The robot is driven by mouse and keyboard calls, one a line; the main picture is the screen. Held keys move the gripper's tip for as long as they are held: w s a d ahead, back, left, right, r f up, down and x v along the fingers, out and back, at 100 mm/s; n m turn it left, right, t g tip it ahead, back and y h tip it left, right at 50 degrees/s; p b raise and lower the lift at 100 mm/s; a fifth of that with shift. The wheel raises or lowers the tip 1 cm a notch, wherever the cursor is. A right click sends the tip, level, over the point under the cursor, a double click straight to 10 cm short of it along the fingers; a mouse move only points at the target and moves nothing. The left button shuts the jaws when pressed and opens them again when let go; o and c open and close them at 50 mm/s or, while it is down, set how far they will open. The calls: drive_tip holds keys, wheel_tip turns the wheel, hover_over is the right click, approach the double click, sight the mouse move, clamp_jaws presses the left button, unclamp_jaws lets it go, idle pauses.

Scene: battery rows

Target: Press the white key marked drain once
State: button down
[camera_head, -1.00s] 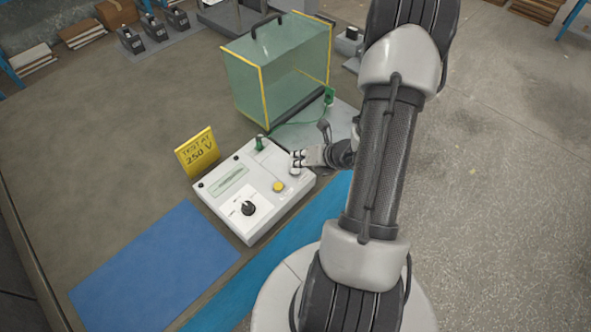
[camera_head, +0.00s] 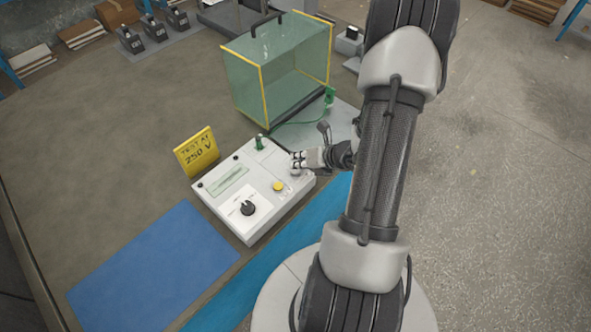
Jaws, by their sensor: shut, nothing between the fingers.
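A white tester box (camera_head: 228,207) sits on the bench, with a display, a black dial (camera_head: 247,208), a yellow button (camera_head: 279,187) and a green terminal on top. My gripper (camera_head: 295,163) is shut and empty. Its fingertips are over the box's right rear corner, behind and right of the yellow button. The white drain key cannot be made out; the fingers cover that corner of the panel. I cannot tell whether the fingertips touch the panel.
A yellow card reading "TEST AT 250 V" (camera_head: 197,152) stands at the box's left rear. A clear cover with yellow edges (camera_head: 265,90) stands behind it. A green lead (camera_head: 305,123) runs beside it. A blue mat (camera_head: 155,265) lies in front, with free bench at left.

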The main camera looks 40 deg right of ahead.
drive_tip(key=shift+f+b, duration=0.35)
drive_tip(key=shift+f, duration=0.1)
idle(0.3)
drive_tip(key=shift+r, duration=0.15)
drive_tip(key=shift+r+p, duration=0.65)
drive_tip(key=shift+r, duration=0.05)
drive_tip(key=shift+r, duration=0.1)
wheel_tip(320, 180, up, 5)
drive_tip(key=p, duration=0.4)
idle(0.8)
